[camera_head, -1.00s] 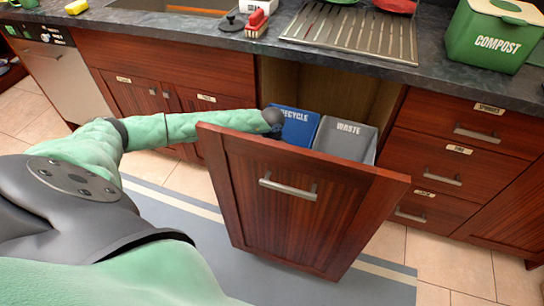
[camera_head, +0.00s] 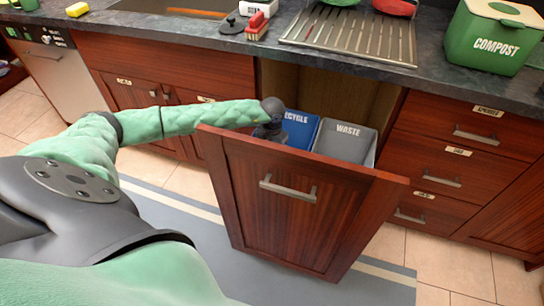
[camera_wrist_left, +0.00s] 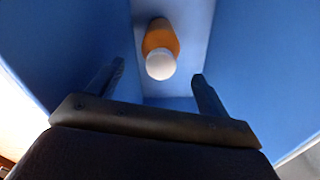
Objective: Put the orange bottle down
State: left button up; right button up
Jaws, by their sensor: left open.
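The orange bottle (camera_wrist_left: 160,47) with a white cap is inside the blue recycle bin (camera_wrist_left: 60,50), toward its bottom, in the left wrist view. My left gripper (camera_wrist_left: 155,85) is open, with its two fingers apart and the bottle beyond them, not between them. In the head view my left gripper (camera_head: 270,130) is at the blue recycle bin (camera_head: 300,130), partly behind the drawer front, and the bottle is hidden there. My right gripper is not in view.
The pull-out drawer (camera_head: 300,215) stands open. A grey waste bin (camera_head: 345,142) sits beside the blue bin. The counter above holds a drying rack (camera_head: 350,35) and a green compost box (camera_head: 492,38).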

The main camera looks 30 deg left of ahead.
pick_arm(q)
notch_tip(320, 180, up, 8)
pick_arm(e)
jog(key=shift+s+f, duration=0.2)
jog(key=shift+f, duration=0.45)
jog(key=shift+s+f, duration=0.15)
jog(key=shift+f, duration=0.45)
